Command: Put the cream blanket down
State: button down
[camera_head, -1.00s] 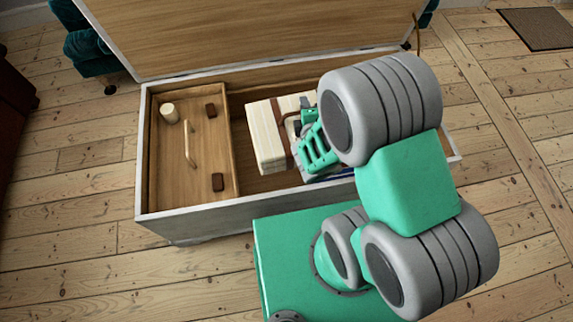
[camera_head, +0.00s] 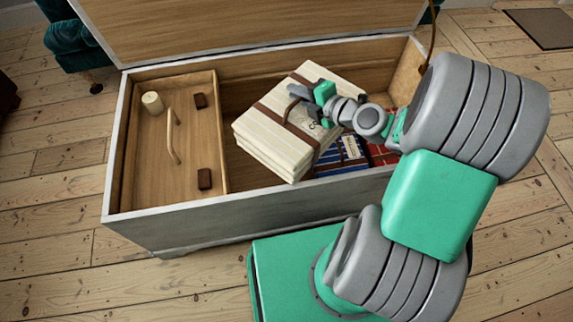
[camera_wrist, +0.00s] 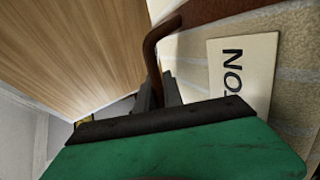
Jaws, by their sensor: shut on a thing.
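The cream blanket (camera_head: 277,138) is a folded, striped bundle with a brown strap and handle (camera_head: 290,114). It is tilted in the head view, at or just above the open chest's (camera_head: 250,213) inside; whether it touches anything below I cannot tell. My gripper (camera_head: 306,100) is at the strap on its top. In the wrist view the dark fingers (camera_wrist: 160,93) are shut on the brown handle (camera_wrist: 152,52), and the blanket (camera_wrist: 192,62) lies beside them with a lettered tag (camera_wrist: 243,75).
A wooden tray (camera_head: 147,180) with a handle and a small cream cylinder (camera_head: 152,103) fills the chest's left end. A blue bundle (camera_head: 340,155) and a red bundle (camera_head: 381,154) lie at the right. The lid (camera_head: 250,25) stands open behind.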

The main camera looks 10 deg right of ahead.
aim_at(259, 101)
jog(key=w+a+n+g+y, duration=0.1)
jog(key=w+a+r+n+g+y+p, duration=0.1)
jog(key=shift+a+r+y, duration=0.2)
jog(key=shift+y, duration=0.1)
jog(key=a+n+g+y+p, duration=0.1)
jog(key=a+n, duration=0.1)
jog(key=w+a+n+g+y+p, duration=0.1)
jog(key=a+n+g, duration=0.1)
jog(key=shift+w+a+f+g+y, duration=0.1)
jog(key=shift+a+g+y, duration=0.1)
jog(key=shift+g+y, duration=0.1)
jog(key=a+n+g, duration=0.1)
jog(key=a+f+n+g+y, duration=0.1)
jog(key=g, duration=0.1)
jog(key=shift+a+f+n+p, duration=0.25)
jog(key=shift+n+p, duration=0.1)
jog(key=shift+n, duration=0.05)
jog(key=shift+s+a+f+n+g+b, duration=0.2)
jog(key=shift+f+g+b, duration=0.05)
jog(key=shift+f, duration=0.35)
jog(key=shift+s+a+f+n+g+b, duration=0.2)
jog(key=shift+f+g+b, duration=0.05)
jog(key=shift+f, duration=0.35)
notch_tip(259, 101, down, 34)
jog(key=b, duration=1.3)
jog(key=shift+a+r+n+g, duration=0.15)
jog(key=shift+r+n+g, duration=0.05)
jog(key=shift+n+g, duration=0.1)
jog(key=shift+s, duration=0.1)
